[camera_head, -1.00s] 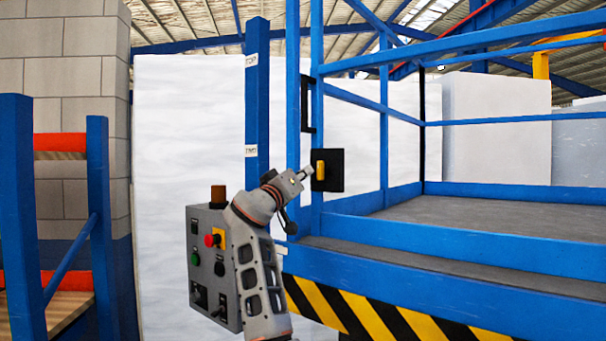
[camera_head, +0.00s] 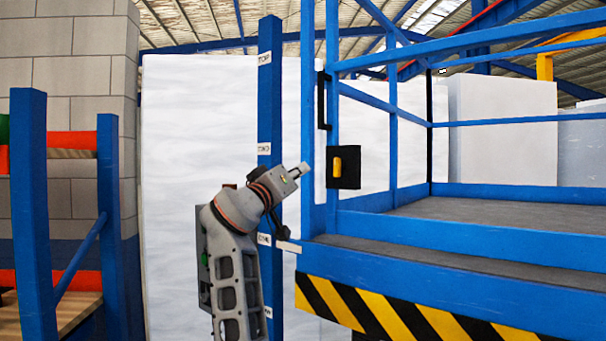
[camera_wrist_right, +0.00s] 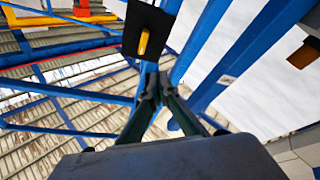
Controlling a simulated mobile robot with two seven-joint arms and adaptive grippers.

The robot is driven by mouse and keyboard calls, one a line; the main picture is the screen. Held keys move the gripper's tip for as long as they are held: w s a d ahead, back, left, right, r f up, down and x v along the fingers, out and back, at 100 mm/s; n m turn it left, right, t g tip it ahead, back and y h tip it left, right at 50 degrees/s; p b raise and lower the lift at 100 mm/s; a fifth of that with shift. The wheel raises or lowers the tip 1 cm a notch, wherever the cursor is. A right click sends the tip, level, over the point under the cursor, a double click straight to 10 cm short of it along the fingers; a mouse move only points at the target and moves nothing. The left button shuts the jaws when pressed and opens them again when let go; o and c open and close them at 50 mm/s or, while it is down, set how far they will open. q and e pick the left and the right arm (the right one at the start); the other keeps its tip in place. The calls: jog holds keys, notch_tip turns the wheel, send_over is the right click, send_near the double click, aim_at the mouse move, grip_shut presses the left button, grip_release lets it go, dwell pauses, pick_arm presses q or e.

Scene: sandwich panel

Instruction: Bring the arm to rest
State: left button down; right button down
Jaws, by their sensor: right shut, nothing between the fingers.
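My right arm rises from the lower middle of the head view. Its gripper (camera_head: 303,170) points up and to the right, shut and empty, a little left of a black plate with a yellow handle (camera_head: 338,166) on the blue platform frame. A gap shows between the gripper and the plate in the head view. In the right wrist view the dark fingers (camera_wrist_right: 154,92) meet at their tips, with the black plate and its yellow handle (camera_wrist_right: 143,43) beyond them. My left gripper is not in view.
A grey control box (camera_head: 204,262) is mostly hidden behind my right arm. A blue post (camera_head: 270,100) stands behind the wrist. The platform's striped edge (camera_head: 390,315) lies to the right, and a blue rack (camera_head: 30,200) stands at the left.

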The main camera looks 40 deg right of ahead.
dwell(0.5)
jog(key=w+a+f+n+t+y, duration=0.2)
jog(key=w+f+n+t+y, duration=0.15)
jog(key=f, duration=0.65)
jog(key=w+a+f+n+t+y, duration=0.25)
jog(key=w+f, duration=0.25)
jog(key=f, duration=0.6)
jog(key=s+a+f+n+t+y, duration=0.1)
jog(key=a+f+n+y, duration=0.25)
jog(key=f, duration=0.95)
jog(key=s+a+f+n+t+y, duration=0.1)
jog(key=s+a+f+n+y, duration=0.2)
jog(key=f, duration=1.1)
jog(key=s+a+f+g+y, duration=0.1)
jog(key=s+a+f+y, duration=0.3)
jog(key=f, duration=0.5)
jog(key=s+a+f+g+y, duration=0.1)
jog(key=s+a+f, duration=0.3)
jog(key=s+f, duration=0.45)
jog(key=s+a+f+g+y, duration=0.1)
jog(key=s+a+f+y, duration=0.1)
jog(key=s+a+f, duration=0.2)
jog(key=s+a+f+m+g+y, duration=0.1)
jog(key=s+a+f+g+y, duration=0.1)
jog(key=s+f, duration=0.7)
jog(key=s+a+y, duration=0.1)
jog(key=s+a, duration=0.1)
jog(key=s, duration=0.5)
jog(key=shift+s+a+f, duration=0.2)
jog(key=shift+s+f, duration=0.2)
